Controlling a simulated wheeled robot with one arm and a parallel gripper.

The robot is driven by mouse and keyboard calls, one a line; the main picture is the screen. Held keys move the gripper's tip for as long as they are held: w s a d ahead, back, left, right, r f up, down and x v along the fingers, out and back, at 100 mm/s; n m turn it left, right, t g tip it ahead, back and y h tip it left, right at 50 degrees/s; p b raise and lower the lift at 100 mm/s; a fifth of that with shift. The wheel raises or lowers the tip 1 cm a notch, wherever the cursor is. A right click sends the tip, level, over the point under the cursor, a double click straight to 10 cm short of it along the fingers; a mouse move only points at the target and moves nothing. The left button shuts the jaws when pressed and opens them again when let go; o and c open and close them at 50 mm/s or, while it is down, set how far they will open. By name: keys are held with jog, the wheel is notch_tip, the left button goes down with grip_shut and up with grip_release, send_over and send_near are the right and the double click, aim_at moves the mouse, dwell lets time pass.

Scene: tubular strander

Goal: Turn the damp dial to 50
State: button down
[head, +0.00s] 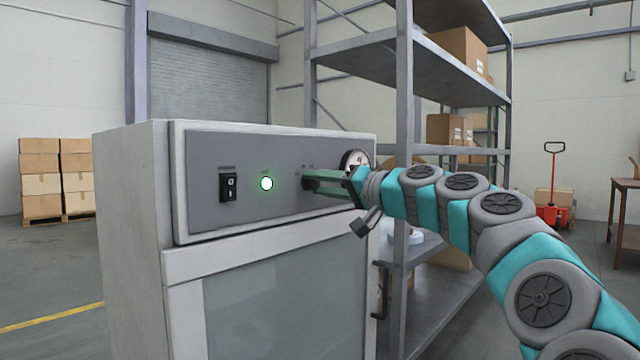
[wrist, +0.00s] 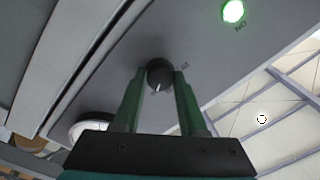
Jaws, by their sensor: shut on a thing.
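The damp dial (wrist: 160,72) is a small black round knob with a pale pointer mark on the grey control panel (head: 225,150) of the cabinet. In the wrist view its mark points down, toward my gripper's base. The small scale markings around it are too blurred to read. My gripper (wrist: 160,79) has its two green fingers on either side of the knob and is shut on it. In the head view my gripper (head: 310,181) reaches the panel from the right, and its fingers largely hide the dial.
A black rocker switch (head: 228,187) and a lit green-white lamp (head: 267,184) sit left of the dial. A round gauge (head: 354,159) is behind my gripper at the panel's right. A grey shelf rack (head: 404,100) stands close behind the cabinet.

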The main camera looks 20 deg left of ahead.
jog(key=shift+c, duration=2.3)
grip_release()
jog(key=v, duration=0.8)
jog(key=shift+b, duration=0.35)
jog(key=shift+w, duration=0.1)
